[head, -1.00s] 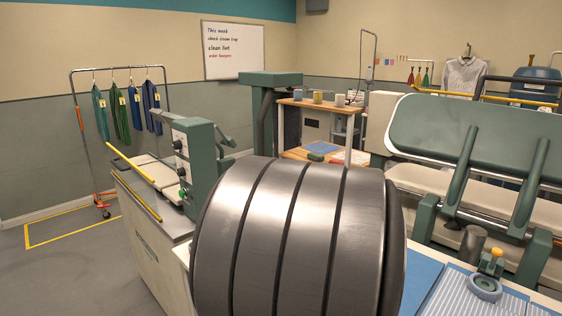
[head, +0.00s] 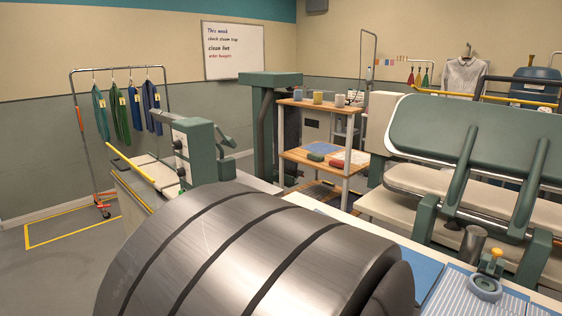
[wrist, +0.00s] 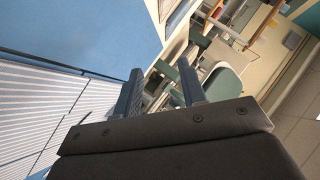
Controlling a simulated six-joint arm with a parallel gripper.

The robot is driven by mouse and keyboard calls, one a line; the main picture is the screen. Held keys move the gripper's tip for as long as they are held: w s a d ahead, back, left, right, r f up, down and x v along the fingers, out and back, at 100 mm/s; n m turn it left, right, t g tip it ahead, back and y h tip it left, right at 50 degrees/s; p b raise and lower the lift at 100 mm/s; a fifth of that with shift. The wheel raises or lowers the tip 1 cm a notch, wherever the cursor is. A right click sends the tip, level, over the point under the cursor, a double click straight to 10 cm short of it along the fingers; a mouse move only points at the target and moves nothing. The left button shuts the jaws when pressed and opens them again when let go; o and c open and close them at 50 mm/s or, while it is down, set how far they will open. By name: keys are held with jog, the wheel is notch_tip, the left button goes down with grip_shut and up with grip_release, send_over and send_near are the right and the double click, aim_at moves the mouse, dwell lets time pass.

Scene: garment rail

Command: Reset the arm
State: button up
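My gripper (wrist: 160,72) shows in the wrist view with its two dark fingers apart. Nothing is between the fingers, only background, so it is open and empty. In the wrist view a blue surface (wrist: 90,25) and a striped cloth (wrist: 35,105) lie to the left of the fingers. My gripper is not visible in the head view; a large grey, ribbed part of my arm (head: 260,255) fills the lower middle and hides what is behind it.
A garment rail (head: 120,69) with several hanging garments stands at left. A green-and-cream press (head: 470,140) is at right. A shelf table (head: 325,160) stands mid-back. A grey ring tool with a yellow knob (head: 486,288) sits on striped cloth.

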jog(key=shift+s+d+r, duration=0.2)
jog(key=shift+s+d, duration=0.15)
jog(key=shift+s, duration=0.05)
